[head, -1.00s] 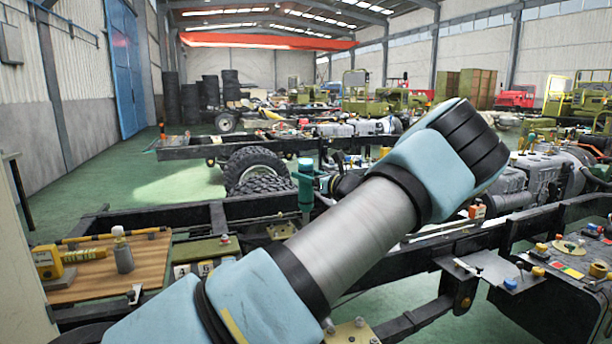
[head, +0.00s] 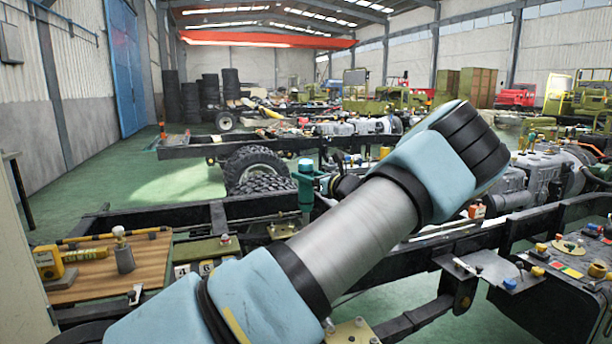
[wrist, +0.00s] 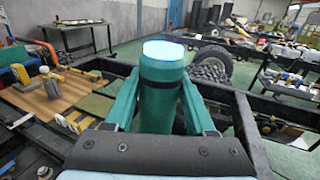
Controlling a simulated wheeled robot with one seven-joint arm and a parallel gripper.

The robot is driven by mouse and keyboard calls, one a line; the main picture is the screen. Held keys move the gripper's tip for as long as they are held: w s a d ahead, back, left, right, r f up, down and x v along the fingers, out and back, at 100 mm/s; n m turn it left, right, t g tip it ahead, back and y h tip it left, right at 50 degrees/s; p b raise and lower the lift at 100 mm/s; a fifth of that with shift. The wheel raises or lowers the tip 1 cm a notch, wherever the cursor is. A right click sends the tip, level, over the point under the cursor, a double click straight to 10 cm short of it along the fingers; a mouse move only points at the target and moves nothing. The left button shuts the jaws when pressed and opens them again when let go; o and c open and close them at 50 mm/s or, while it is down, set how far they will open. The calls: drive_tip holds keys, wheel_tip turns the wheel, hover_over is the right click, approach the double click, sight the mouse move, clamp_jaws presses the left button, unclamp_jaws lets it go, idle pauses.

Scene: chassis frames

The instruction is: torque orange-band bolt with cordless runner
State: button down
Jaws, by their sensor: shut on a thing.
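A teal upright cylinder with a dark band and a bright pale top, which looks like the cordless runner (wrist: 160,112), stands in the middle of the wrist view. My gripper (wrist: 160,82) is shut on it, with one teal finger along each side. In the head view the runner (head: 306,187) shows left of my arm, above the near chassis frame. Its lower end is hidden by the gripper and arm, so I cannot tell whether it touches anything. I cannot make out the orange-band bolt in either view.
A wooden board (head: 140,262) at left holds a yellow tool (head: 47,262) and a small grey bottle (head: 123,252). Dark chassis rails (head: 232,207) cross the near area. A tyre (head: 256,168) stands behind the runner. Green floor (head: 100,190) lies open at back left.

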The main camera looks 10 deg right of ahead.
sight(311, 165)
drive_tip(key=shift+d, duration=0.1)
idle(0.4)
drive_tip(key=shift+r+p, duration=1.25)
drive_tip(key=shift+r, duration=0.4)
